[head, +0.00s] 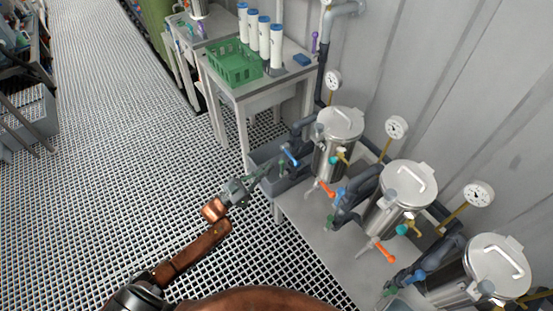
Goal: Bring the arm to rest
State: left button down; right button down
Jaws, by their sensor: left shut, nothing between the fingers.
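My left arm reaches in from the bottom left of the head view, with copper-coloured links. My left gripper (254,172) is shut and empty. In the picture it lies beside the left end of the low vessel bench (322,236), over the floor grating; whether it touches the bench I cannot tell. My right gripper is not in view.
Metal vessels stand on the bench: one at the back (338,145), one in the middle (400,200), one at the front (480,272). They carry gauges, pipes and coloured valve handles. A table (265,88) holds a green crate (233,66) and white cartridges. The grated floor (110,130) is open.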

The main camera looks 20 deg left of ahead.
pick_arm(q)
jog(key=shift+s+a, duration=0.15)
jog(key=shift+s, duration=0.05)
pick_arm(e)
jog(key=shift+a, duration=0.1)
